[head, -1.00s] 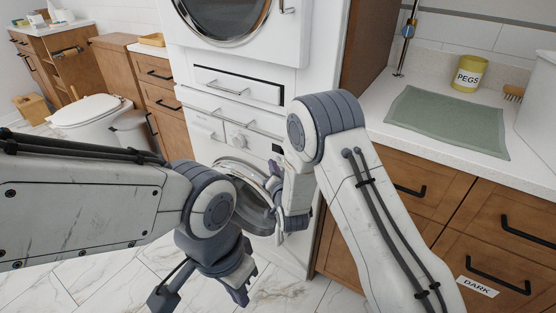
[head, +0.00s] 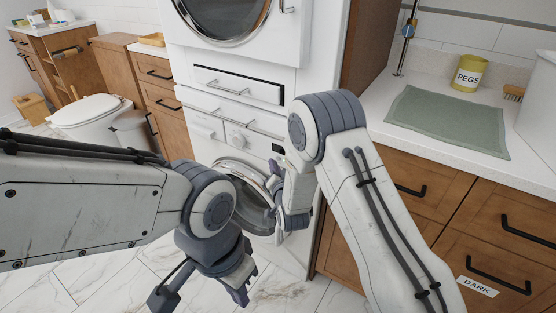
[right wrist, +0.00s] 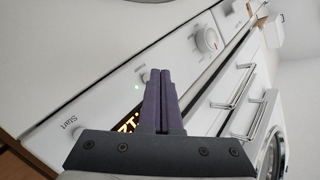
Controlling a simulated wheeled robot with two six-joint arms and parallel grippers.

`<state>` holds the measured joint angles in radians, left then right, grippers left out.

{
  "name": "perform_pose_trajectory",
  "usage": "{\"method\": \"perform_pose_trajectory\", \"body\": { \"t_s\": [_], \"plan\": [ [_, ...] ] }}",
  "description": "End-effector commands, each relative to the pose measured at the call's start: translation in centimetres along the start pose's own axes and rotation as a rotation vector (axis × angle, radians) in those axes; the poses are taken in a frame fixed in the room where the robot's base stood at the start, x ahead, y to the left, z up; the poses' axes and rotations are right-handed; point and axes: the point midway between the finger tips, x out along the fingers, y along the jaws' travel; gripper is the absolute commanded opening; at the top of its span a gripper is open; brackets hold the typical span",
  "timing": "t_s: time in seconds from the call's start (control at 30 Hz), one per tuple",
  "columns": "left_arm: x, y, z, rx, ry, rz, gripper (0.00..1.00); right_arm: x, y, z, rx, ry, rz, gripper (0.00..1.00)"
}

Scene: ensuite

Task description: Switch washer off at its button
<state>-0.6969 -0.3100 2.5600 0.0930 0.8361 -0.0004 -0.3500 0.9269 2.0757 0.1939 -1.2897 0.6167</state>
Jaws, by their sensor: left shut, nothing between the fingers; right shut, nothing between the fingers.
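The washer is the lower white machine in the head view, with its control panel, knob (head: 239,142) and round door (head: 243,195). In the right wrist view its panel shows a "Start" label with a white button (right wrist: 79,133), a lit orange display (right wrist: 128,122), a small green light (right wrist: 138,87) and a knob (right wrist: 207,40). My right gripper (right wrist: 160,73) is shut and empty, its tips over the panel close to the green light; contact cannot be told. It also shows in the head view (head: 276,172). My left gripper (head: 239,292) is shut and empty, low over the floor.
A second machine (head: 222,20) is stacked above, with a handled drawer (head: 240,87) between. A wooden counter unit (head: 410,180) with a green mat (head: 447,120) stands right. A toilet (head: 92,112) and cabinets are left. Tiled floor (head: 100,285) is clear at lower left.

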Motion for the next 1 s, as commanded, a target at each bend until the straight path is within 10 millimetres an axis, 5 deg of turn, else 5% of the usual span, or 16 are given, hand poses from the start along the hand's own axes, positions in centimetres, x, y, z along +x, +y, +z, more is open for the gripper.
{"method": "perform_pose_trajectory", "body": {
  "t_s": [1.0],
  "plan": [
    [0.40, -0.03, 0.02, 0.000, 0.000, 0.000, 0.00, 0.73, 0.48, -0.53, 0.000, 0.001, 0.000, 0.00]
  ]
}}
